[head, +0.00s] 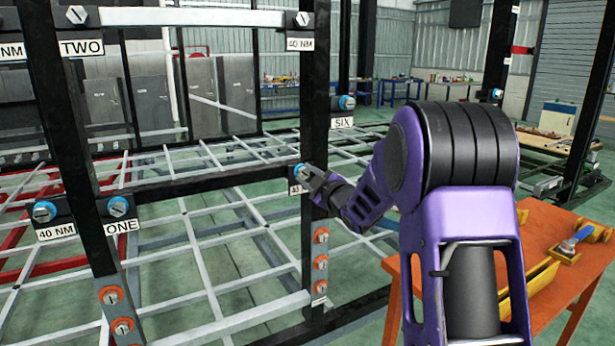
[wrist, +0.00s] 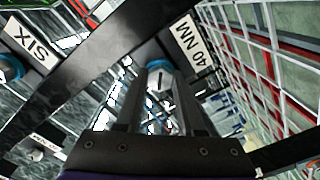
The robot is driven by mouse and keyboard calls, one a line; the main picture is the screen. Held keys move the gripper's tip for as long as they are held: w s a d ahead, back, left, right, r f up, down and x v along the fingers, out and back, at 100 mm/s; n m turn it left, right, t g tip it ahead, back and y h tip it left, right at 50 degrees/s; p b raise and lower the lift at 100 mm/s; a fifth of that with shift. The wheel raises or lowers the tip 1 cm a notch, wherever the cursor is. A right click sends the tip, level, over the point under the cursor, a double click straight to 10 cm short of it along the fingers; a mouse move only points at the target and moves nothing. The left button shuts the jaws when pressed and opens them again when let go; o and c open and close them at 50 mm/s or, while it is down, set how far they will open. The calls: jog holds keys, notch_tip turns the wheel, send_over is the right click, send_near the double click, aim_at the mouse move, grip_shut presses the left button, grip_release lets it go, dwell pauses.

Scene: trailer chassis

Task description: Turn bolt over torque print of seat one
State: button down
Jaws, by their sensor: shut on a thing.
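My gripper (head: 312,178) is at the middle post and shut on a slotted bolt with a blue ring (wrist: 158,76). In the wrist view the bolt head sits between the two fingers (wrist: 160,92), with a 40 NM print (wrist: 190,43) beside it. In the head view the fingers hide most of that print. Seat one's ONE print (head: 122,226) is on the left post, under a slotted bolt (head: 118,206). A bolt with a blue ring (head: 44,211) sits left of it, above a 40 NM print (head: 56,232).
Orange-ringed bolts (head: 321,262) line the lower post. An orange table (head: 480,290) with a blue-handled tool (head: 575,240) stands at right. Dark frame bars surround my gripper.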

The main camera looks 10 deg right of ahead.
jog(key=shift+r, duration=0.2)
jog(key=c, duration=0.5)
grip_release()
jog(key=shift+w+f, duration=0.1)
jog(key=shift+f, duration=0.1)
jog(key=v, duration=1.7)
jog(key=shift+s+d, duration=0.1)
jog(key=shift+s, duration=0.1)
jog(key=shift+r, duration=0.1)
